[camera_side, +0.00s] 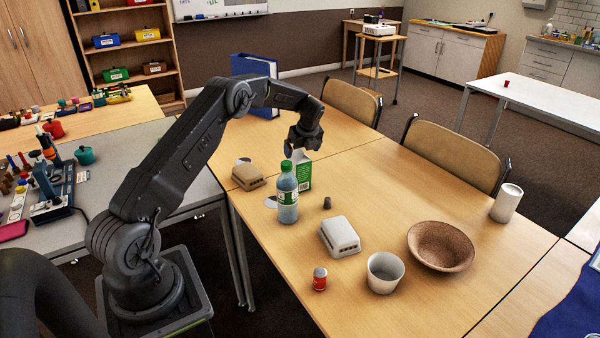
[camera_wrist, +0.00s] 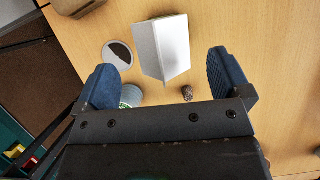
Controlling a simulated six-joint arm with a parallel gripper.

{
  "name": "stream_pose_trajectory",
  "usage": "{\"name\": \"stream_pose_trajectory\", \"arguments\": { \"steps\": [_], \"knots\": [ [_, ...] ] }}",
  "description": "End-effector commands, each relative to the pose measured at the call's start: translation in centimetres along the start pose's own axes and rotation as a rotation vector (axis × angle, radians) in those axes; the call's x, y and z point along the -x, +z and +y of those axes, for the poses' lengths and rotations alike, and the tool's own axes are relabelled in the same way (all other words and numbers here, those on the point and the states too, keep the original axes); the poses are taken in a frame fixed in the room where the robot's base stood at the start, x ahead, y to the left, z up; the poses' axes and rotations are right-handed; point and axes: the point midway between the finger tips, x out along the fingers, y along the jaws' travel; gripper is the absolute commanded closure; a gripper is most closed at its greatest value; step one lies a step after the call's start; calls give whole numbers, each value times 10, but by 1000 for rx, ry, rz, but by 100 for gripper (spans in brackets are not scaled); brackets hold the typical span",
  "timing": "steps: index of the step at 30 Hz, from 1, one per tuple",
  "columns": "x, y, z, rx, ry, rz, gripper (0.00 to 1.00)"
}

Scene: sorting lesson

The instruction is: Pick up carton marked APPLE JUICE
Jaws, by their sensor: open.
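A white and green carton (camera_side: 304,176) stands upright on the wooden table, partly hidden by the green-capped bottle (camera_side: 288,200) in front of it. Its marking is too small to read. My gripper (camera_side: 303,146) is above and close to the carton's top in the side view. In the wrist view my gripper (camera_wrist: 167,80) is open, with blue-padded fingers wide apart. The white top of the carton (camera_wrist: 163,48) shows ahead of the gap between the fingers. I cannot tell whether the fingers touch it.
A tan box (camera_side: 248,176), a white box (camera_side: 339,236), a small grey-brown stopper (camera_side: 327,203), a red can (camera_side: 320,279), a white cup (camera_side: 385,272), a brown bowl (camera_side: 441,246) and a white cylinder (camera_side: 507,203) stand around. The table's right middle is clear.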

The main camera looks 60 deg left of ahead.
Motion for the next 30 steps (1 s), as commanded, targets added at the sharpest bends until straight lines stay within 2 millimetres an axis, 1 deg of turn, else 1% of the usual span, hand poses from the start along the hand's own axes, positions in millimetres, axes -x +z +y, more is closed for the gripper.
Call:
{"name": "stream_pose_trajectory", "arguments": {
  "steps": [1,6,10,16,30],
  "knots": [
    [-10,0,-1,0,3,2,4],
    [-31,0,-2,0,2,1,4],
    [-38,0,-2,-1,1,1,4],
    [-37,0,-2,-1,0,1,5],
    [-37,0,-2,-1,0,1,50]
  ]
}}
